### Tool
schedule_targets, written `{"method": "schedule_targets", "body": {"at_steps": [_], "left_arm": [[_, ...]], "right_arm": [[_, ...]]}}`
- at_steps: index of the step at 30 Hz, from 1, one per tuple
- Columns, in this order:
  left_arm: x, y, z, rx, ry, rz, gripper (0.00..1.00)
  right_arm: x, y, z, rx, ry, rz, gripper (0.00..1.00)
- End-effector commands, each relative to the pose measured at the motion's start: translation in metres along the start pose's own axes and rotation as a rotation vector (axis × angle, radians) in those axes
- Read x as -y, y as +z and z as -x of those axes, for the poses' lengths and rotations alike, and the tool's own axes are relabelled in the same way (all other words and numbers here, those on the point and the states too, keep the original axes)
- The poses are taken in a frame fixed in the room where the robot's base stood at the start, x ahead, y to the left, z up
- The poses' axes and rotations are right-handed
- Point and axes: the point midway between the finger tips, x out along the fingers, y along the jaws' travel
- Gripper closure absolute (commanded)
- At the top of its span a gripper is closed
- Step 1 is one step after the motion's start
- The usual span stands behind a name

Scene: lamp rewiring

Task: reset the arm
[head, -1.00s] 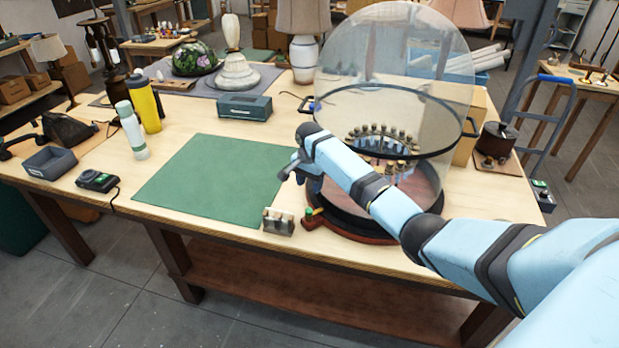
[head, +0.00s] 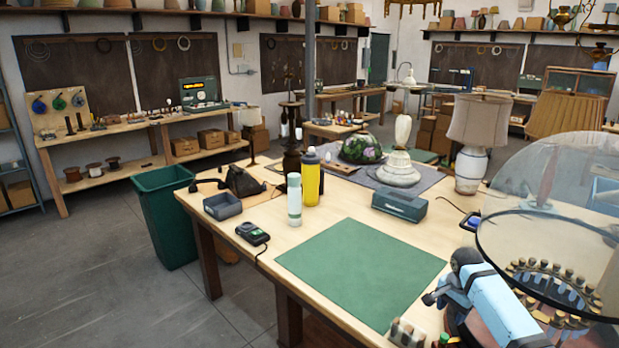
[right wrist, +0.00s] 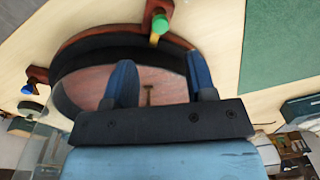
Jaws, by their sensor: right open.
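My right arm comes in from the lower right of the head view. Its gripper (head: 436,296) is beside the right edge of the green mat (head: 362,272), in front of a clear dome (head: 560,190) with a dark rim. In the right wrist view the two blue fingers of the right gripper (right wrist: 160,85) are apart with nothing between them. Beyond them is the round dark-rimmed base (right wrist: 90,55) with a reddish floor. A green knob (right wrist: 161,23) stands at its edge. My left gripper is in neither view.
A small metal block (head: 405,333) sits by the mat's front right corner. A green bin (head: 166,215) is on the floor. The mat is bare.

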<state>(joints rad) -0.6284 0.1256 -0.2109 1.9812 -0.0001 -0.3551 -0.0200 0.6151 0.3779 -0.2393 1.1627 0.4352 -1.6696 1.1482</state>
Motion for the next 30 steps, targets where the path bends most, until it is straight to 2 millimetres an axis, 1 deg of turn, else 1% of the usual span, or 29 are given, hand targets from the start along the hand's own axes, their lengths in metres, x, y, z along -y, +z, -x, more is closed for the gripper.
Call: {"method": "schedule_targets", "body": {"at_steps": [1,2,3,5,6,8,9,11,12,13,14,15,17,18,20,21,24,27,30], "left_arm": [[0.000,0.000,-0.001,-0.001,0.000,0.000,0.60],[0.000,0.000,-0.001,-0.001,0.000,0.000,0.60],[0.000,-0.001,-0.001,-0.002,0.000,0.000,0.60],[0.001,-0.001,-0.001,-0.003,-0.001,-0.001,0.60],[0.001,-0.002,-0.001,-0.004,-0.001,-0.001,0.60],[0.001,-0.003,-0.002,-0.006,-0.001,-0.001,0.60],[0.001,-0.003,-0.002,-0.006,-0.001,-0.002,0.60],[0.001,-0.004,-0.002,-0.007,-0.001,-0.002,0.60],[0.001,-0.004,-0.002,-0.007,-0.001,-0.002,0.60],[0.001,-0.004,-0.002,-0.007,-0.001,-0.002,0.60],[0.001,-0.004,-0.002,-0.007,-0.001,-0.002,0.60],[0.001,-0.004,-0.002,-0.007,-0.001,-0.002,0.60],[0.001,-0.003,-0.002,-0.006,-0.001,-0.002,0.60],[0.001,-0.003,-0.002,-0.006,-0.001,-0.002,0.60],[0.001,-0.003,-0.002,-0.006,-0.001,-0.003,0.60],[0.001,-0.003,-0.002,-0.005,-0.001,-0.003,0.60],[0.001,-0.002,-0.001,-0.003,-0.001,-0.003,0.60],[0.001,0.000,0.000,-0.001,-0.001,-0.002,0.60],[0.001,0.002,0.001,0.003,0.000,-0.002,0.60]], "right_arm": [[-0.007,0.018,-0.025,-0.009,-0.017,0.059,0.49],[-0.011,0.029,-0.039,-0.021,-0.035,0.102,0.49],[-0.016,0.044,-0.057,-0.040,-0.065,0.164,0.49],[-0.027,0.069,-0.082,-0.072,-0.111,0.264,0.49],[-0.034,0.086,-0.097,-0.093,-0.144,0.330,0.49],[-0.046,0.112,-0.116,-0.128,-0.194,0.425,0.49],[-0.054,0.129,-0.127,-0.151,-0.227,0.488,0.49],[-0.069,0.156,-0.141,-0.189,-0.276,0.577,0.49],[-0.079,0.173,-0.148,-0.215,-0.309,0.635,0.49],[-0.086,0.187,-0.153,-0.235,-0.333,0.677,0.49],[-0.094,0.200,-0.156,-0.257,-0.359,0.718,0.49],[-0.105,0.217,-0.160,-0.288,-0.390,0.772,0.49],[-0.122,0.243,-0.161,-0.336,-0.437,0.847,0.49],[-0.134,0.259,-0.161,-0.371,-0.467,0.896,0.49],[-0.152,0.283,-0.157,-0.428,-0.511,0.962,0.49],[-0.164,0.297,-0.152,-0.468,-0.537,1.005,0.49],[-0.191,0.329,-0.137,-0.569,-0.592,1.093,0.49],[-0.213,0.350,-0.120,-0.660,-0.627,1.159,0.49],[-0.227,0.363,-0.106,-0.726,-0.645,1.200,0.49]]}}
